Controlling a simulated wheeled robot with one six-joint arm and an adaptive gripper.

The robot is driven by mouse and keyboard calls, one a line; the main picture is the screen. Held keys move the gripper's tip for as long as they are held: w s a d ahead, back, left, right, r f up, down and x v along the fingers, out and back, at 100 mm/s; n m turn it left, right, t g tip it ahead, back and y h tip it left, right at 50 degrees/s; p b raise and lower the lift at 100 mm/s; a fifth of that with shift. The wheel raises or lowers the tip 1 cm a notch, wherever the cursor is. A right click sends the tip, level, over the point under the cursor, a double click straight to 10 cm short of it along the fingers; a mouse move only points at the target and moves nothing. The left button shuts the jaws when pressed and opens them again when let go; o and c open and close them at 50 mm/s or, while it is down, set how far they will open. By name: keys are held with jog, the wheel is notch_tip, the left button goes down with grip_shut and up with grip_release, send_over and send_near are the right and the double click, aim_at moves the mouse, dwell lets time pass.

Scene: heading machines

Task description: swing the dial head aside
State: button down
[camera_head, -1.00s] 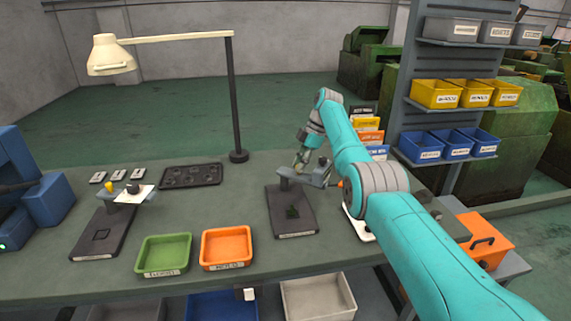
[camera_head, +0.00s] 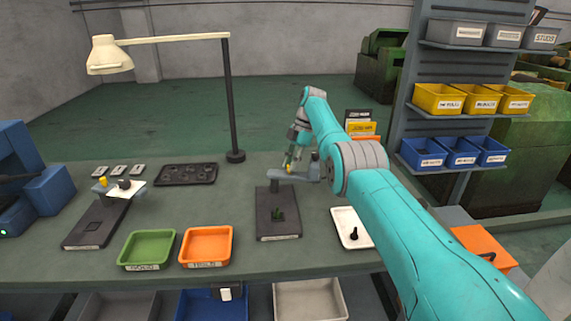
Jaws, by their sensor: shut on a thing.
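The dial head (camera_head: 306,174) is a grey arm on a short post, sticking out to the right above a dark base plate (camera_head: 277,227). My gripper (camera_head: 289,166) comes down from above at the head and is shut on it; its fingertips are small here, so the exact grip point is unclear. A small dark green piece (camera_head: 278,215) sits on the base plate, in front of the head. My teal arm reaches in from the lower right and passes close to the head's right end.
A second stand (camera_head: 95,222) with a white card is at the left. Green (camera_head: 147,263) and orange (camera_head: 206,262) trays lie in front. A white tray (camera_head: 343,215) with a dark bolt is right of the base plate. A lamp post (camera_head: 232,110) stands behind.

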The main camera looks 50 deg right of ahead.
jog(key=shift+d, duration=0.1)
jog(key=c, duration=1)
grip_release()
notch_tip(320, 180, up, 10)
dwell(0.3)
